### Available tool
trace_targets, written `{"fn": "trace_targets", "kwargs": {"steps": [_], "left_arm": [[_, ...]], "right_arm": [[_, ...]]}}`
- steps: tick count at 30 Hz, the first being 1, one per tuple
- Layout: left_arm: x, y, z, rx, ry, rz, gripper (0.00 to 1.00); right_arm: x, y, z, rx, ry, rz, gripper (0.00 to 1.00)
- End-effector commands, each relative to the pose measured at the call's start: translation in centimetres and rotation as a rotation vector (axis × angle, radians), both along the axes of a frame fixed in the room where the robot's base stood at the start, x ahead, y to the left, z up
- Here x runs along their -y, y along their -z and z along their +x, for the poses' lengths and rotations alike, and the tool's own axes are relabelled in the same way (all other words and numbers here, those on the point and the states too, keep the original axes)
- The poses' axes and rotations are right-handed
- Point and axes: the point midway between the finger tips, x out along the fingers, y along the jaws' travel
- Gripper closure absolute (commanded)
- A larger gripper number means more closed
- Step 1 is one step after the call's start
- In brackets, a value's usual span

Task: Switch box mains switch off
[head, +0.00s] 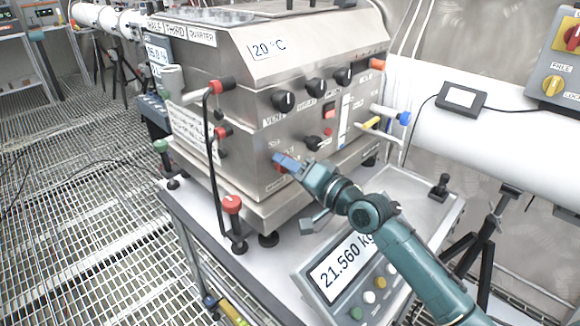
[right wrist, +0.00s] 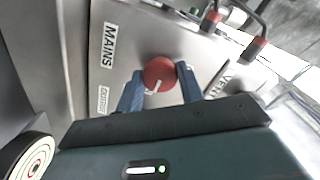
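The switch box is a steel cabinet (head: 290,65) marked "20 °C" on a cart, with knobs on its front. The mains switch, a round red knob with a white pointer mark, sits at the lower left of that front; it shows in the right wrist view (right wrist: 159,73), beside a "MAINS" label (right wrist: 108,46). My right gripper (head: 283,162) reaches it from the front right. In the right wrist view its two blue fingers (right wrist: 160,78) are on either side of the red knob and appear to touch it. In the head view they mostly hide the knob. My left gripper is not in view.
A scale display (head: 345,268) reading 21.560 kg lies below my right forearm. A white pipe (head: 480,125) runs at the right.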

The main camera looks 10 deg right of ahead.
Motion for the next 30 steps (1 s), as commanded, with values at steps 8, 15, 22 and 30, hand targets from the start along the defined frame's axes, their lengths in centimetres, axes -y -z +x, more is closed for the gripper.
{"fn": "trace_targets", "kwargs": {"steps": [8,15,22,30], "left_arm": [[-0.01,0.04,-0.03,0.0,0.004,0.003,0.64],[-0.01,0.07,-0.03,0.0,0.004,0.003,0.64],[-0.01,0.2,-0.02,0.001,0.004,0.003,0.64],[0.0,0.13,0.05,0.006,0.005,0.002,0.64]], "right_arm": [[0.02,0.02,-0.01,0.0,0.0,0.0,0.85],[0.04,0.03,-0.01,0.012,0.001,-0.02,0.85],[0.05,0.04,0.0,0.07,0.001,-0.107,0.85],[0.08,0.01,0.0,0.197,0.0,-0.3,0.85]]}}
